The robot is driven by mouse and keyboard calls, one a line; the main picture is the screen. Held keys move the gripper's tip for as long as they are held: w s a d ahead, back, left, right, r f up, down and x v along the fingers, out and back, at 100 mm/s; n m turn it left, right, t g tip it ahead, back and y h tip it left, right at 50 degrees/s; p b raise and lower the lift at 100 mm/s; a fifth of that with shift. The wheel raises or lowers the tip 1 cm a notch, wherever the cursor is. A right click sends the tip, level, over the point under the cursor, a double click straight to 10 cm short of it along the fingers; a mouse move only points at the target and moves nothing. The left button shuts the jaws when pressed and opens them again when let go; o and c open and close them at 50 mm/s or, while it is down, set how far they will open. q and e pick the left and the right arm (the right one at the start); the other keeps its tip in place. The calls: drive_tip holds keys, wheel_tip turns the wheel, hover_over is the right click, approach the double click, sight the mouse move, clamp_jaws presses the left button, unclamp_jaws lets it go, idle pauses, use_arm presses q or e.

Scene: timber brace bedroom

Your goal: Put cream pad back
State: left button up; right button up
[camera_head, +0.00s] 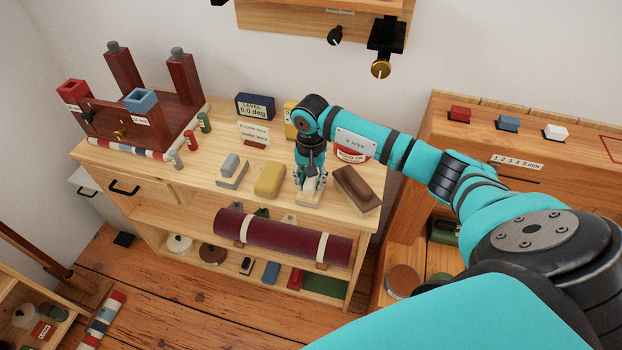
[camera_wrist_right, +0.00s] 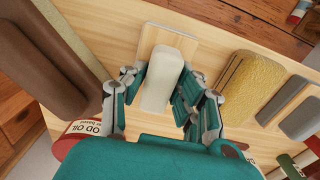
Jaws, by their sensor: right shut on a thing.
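The cream pad (camera_wrist_right: 162,78) is a pale, rounded block between the fingers of my right gripper (camera_wrist_right: 160,88). In the head view the pad (camera_head: 311,184) shows just below my right gripper (camera_head: 309,172), partly hidden by the fingers. The gripper is shut on the pad's sides. The pad is over a thin light-wood base (camera_wrist_right: 181,45), which lies on the bench top near its front edge. I cannot tell whether the pad touches the base. My left gripper is out of view.
A yellow pad (camera_head: 269,181) and a grey pad (camera_head: 232,171) on bases stand left of my gripper. A brown block (camera_head: 356,187) lies close on the right. A round oil tin (camera_head: 354,147) stands behind. A maroon roll (camera_head: 283,237) lies below the bench top.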

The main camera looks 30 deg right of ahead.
drive_tip(key=shift+f, duration=0.2)
drive_tip(key=o, duration=1)
drive_tip(key=shift+r, duration=0.1)
drive_tip(key=shift+r, duration=0.45)
wheel_tip(320, 180, up, 11)
drive_tip(key=shift+r+b, duration=0.2)
drive_tip(key=shift+b, duration=0.6)
